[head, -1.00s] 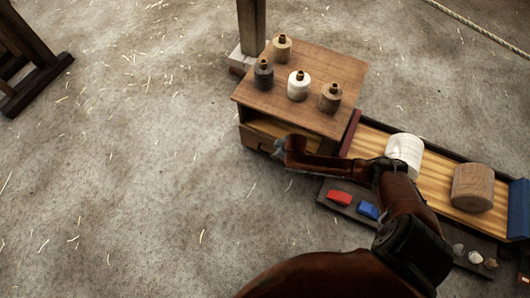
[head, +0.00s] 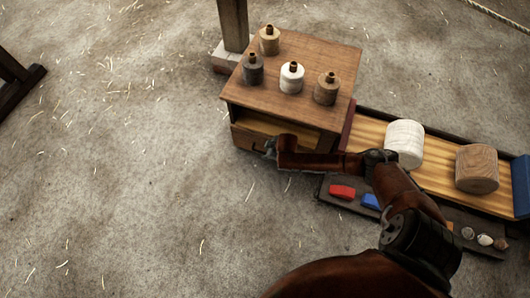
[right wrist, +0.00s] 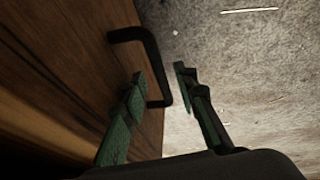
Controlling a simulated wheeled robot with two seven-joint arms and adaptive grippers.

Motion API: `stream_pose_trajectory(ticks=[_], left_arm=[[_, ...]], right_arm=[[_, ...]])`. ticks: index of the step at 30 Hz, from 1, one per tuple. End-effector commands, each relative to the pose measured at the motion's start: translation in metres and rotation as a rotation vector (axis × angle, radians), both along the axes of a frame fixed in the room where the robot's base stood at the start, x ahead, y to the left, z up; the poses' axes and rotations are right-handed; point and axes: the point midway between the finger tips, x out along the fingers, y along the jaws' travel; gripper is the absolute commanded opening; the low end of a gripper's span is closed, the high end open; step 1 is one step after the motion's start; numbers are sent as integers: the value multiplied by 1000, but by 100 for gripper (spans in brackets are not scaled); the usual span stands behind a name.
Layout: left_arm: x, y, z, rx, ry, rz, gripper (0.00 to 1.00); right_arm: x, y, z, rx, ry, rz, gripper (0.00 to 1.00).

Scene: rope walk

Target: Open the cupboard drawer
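The wooden cupboard (head: 300,60) stands right of the picture's middle in the head view. My left gripper is not in view.
Several capped bottles (head: 291,78) stand on the cupboard top. To the right is a long tray (head: 440,160) with a white cylinder (head: 404,145) and a wooden cylinder (head: 477,169). A post (head: 233,25) stands behind the cupboard.

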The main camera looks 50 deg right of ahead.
Motion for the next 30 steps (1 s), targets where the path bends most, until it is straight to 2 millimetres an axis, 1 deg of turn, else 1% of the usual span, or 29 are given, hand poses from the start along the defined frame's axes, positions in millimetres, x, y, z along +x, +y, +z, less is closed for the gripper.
stream_pose_trajectory(ticks=[7, 19, 30], left_arm=[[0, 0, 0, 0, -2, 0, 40], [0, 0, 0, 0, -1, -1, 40], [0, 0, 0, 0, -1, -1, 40]], right_arm=[[1, 0, 0, 0, -1, 0, 27], [0, 0, 0, 0, -1, 0, 0], [0, 0, 0, -1, 0, 0, 0]])
